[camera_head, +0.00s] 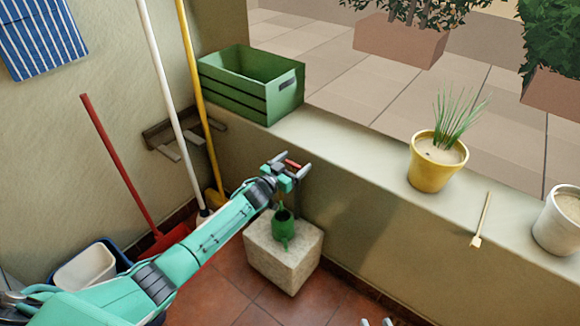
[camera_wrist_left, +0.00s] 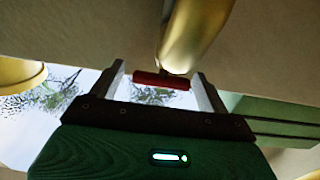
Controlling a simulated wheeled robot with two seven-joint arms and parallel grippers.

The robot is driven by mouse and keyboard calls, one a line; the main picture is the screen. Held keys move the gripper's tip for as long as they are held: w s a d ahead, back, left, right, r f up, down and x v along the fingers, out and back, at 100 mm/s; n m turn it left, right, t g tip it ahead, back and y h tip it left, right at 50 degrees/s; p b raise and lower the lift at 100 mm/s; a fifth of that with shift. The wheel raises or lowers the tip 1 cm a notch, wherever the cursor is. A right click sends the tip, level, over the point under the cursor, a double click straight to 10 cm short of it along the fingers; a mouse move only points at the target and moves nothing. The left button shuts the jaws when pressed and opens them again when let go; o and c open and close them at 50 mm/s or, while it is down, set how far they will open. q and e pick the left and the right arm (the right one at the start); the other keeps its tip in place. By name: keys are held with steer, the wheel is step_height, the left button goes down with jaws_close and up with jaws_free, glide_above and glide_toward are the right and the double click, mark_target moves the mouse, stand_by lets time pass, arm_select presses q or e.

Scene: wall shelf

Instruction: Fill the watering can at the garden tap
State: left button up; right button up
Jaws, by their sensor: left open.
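The green watering can (camera_head: 283,230) stands upright on a pale stone block (camera_head: 262,256), below my left gripper (camera_head: 288,165). The tap's red handle (camera_head: 293,164) lies between the open left fingers. In the left wrist view the red handle (camera_wrist_left: 161,80) sits between the fingertips of my left gripper (camera_wrist_left: 162,85), with a gap to at least one finger. The brass tap body (camera_wrist_left: 195,38) rises behind it. In the head view the arm and gripper partly hide the tap. The tips of my right gripper (camera_head: 377,322) show at the bottom edge, apart and empty.
Several long handles lean at the left wall, near a white tub (camera_head: 85,270). Tiled floor shows around the block.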

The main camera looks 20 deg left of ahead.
arm_select(q)
steer(key=p+v, duration=0.2)
steer(key=v, duration=1.1)
steer(key=shift+s+p, duration=0.35)
steer(key=shift+s, duration=0.05)
arm_select(e)
steer(key=d+g, duration=0.1)
steer(key=s+d+g+h, duration=0.1)
steer(key=d, duration=0.1)
steer(key=d+g+h, duration=0.1)
steer(key=d, duration=0.1)
steer(key=shift+s+f+g, duration=0.2)
steer(key=shift+f+g, duration=0.1)
